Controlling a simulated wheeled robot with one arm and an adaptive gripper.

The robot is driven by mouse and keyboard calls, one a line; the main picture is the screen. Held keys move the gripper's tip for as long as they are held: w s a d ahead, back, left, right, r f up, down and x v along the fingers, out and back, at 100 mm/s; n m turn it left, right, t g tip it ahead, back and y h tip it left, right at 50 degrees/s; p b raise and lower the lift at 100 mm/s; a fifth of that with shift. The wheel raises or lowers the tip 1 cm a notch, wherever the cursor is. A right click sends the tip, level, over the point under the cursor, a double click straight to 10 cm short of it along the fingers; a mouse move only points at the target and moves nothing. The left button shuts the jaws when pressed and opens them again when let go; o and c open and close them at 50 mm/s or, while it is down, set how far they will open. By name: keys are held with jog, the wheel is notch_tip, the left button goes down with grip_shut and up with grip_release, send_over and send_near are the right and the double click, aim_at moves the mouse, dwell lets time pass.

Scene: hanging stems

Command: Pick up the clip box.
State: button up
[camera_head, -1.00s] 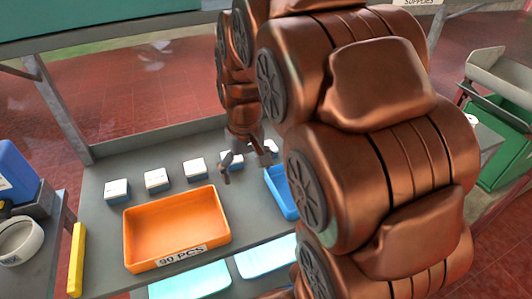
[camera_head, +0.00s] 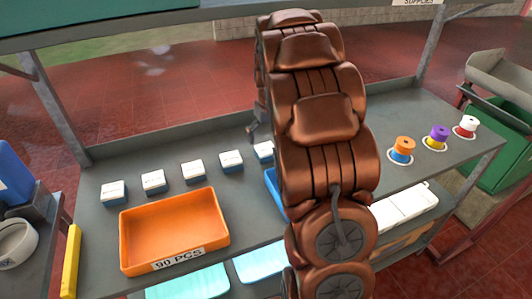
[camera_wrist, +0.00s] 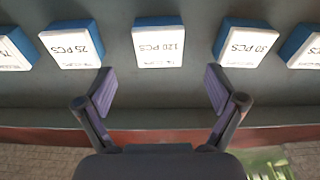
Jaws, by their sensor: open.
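Several small boxes with white labelled lids and blue sides stand in a row along the back of the grey shelf. In the head view they run from the far-left box (camera_head: 115,193) to one (camera_head: 264,151) partly hidden by my arm. In the wrist view the labels are upside down: a 120 PCS box (camera_wrist: 159,45) is central, a 25 PCS box (camera_wrist: 72,46) is left of it and a 30 PCS box (camera_wrist: 246,44) right. My gripper (camera_wrist: 158,76) is open and empty, its fingers apart just short of the 120 PCS box. I cannot tell which is the clip box.
An orange tray (camera_head: 172,262) marked 90 PCS stands in front of the boxes. A blue tray (camera_head: 271,180) is mostly hidden behind my arm. Coloured spools (camera_head: 437,138) stand at the right. A yellow bar (camera_head: 72,262) is at the left edge.

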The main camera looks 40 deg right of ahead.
aim_at(266, 148)
jog(key=shift+w+d+f+p, duration=0.15)
jog(key=shift+f+p, duration=0.35)
jog(key=shift+f, duration=0.65)
jog(key=shift+w+f+p, duration=0.15)
jog(key=shift+f+p, duration=0.3)
jog(key=shift+f, duration=0.7)
jog(key=shift+w+d+f+p, duration=0.15)
jog(key=shift+f+p, duration=0.35)
jog(key=shift+f, duration=0.65)
jog(key=shift+a, duration=0.15)
jog(key=c, duration=1.2)
jog(key=shift+c, duration=0.2)
